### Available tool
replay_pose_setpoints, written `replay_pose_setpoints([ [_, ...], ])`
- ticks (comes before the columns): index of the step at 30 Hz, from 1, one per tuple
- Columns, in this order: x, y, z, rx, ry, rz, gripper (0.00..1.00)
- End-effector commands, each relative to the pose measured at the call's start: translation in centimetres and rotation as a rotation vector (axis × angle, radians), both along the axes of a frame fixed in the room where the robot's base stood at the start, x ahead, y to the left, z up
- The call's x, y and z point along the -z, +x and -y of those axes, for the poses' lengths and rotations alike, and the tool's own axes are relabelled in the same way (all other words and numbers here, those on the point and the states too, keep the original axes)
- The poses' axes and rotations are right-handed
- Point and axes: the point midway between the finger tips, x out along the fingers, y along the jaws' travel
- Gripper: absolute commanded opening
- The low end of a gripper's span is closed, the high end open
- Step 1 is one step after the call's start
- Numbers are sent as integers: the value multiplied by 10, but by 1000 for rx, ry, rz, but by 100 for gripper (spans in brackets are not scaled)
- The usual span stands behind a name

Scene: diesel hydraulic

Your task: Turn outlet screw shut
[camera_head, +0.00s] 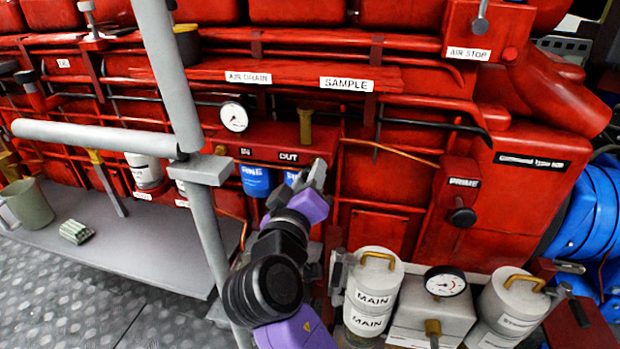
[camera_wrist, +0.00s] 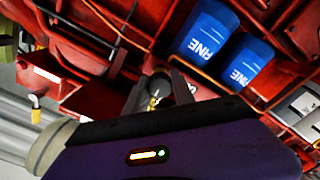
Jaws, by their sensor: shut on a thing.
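The outlet label OUT (camera_head: 288,156) is on the red filter housing in the head view. My gripper (camera_head: 319,170) is just right of and slightly below it, against the front of the housing. In the wrist view, my gripper (camera_wrist: 158,92) has its two grey fingers closed around a small brass-coloured screw (camera_wrist: 155,101), which I take to be the outlet screw. In the head view my gripper hides this screw. How far it is turned cannot be told.
A brass handle (camera_head: 305,125) stands above the OUT label. Blue filters (camera_head: 256,181) hang below the housing. A grey post (camera_head: 207,225) stands left of my arm. A pressure gauge (camera_head: 234,117) is up left. White MAIN canisters (camera_head: 369,298) stand lower right.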

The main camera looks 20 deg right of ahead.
Motion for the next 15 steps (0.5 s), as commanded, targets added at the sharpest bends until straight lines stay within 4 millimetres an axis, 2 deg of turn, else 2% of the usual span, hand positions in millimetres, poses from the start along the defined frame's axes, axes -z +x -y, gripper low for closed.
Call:
replay_pose_setpoints([
  [8,3,0,0,2,4,-5,0],
  [9,3,-1,0,2,4,-5,32],
  [12,2,0,0,2,3,-4,51],
  [15,2,0,0,1,2,-3,52],
])
